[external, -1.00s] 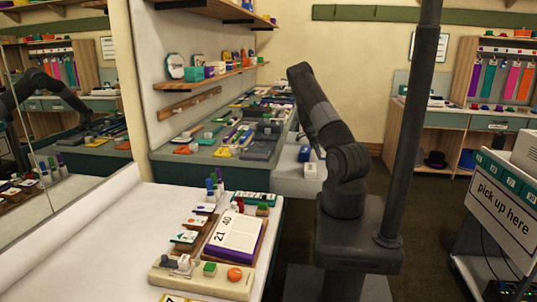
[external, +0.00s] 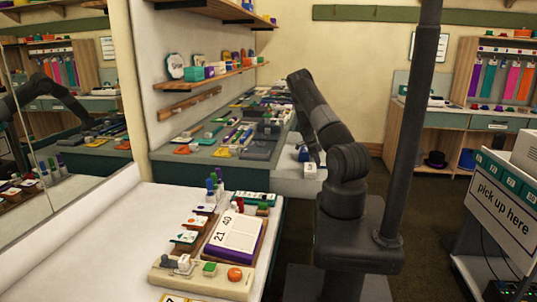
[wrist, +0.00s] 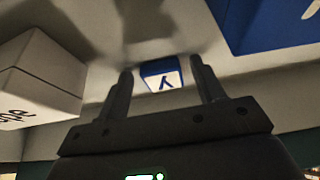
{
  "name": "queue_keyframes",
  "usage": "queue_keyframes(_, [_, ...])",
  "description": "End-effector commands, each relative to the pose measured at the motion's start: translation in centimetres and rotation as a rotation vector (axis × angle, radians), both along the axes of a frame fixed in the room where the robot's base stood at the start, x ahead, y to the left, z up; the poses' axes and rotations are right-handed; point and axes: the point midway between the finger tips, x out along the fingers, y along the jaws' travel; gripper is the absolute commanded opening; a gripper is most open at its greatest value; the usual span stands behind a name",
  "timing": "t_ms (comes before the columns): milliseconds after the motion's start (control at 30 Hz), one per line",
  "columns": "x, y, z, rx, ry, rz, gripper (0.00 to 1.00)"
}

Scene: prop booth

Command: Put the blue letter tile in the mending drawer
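The blue letter tile (wrist: 162,77) shows in the wrist view as a small blue piece with a white face and a dark letter like a Y. It lies on a pale surface between the two fingers of my gripper (wrist: 162,82), with a gap on both sides. My gripper is open and empty. In the external view my arm hides the gripper, and I cannot make out the tile there. I cannot tell which part of the scene is the mending drawer.
In the wrist view a white box (wrist: 38,75) with dark lettering stands left of the fingers and a larger blue box (wrist: 262,22) stands right. In the external view a crowded green counter (external: 205,157) lies behind my arm, and a work table (external: 95,240) stands front left.

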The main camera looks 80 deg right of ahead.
Motion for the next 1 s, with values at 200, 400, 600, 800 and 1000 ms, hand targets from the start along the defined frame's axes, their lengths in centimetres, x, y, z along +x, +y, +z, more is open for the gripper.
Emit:
queue_keyframes(200, [0.0, 0.0, 0.0, 0.000, 0.000, 0.000, 0.64])
queue_keyframes(400, [0.5, -0.1, 1.3, -0.002, 0.000, 0.001, 0.64])
queue_keyframes(600, [2.0, -0.1, 5.0, -0.003, 0.000, 0.002, 0.64])
queue_keyframes(800, [3.6, 0.0, 8.8, -0.002, -0.001, 0.002, 0.64])
queue_keyframes(1000, [4.4, 0.0, 10.9, -0.001, 0.000, 0.000, 0.64])
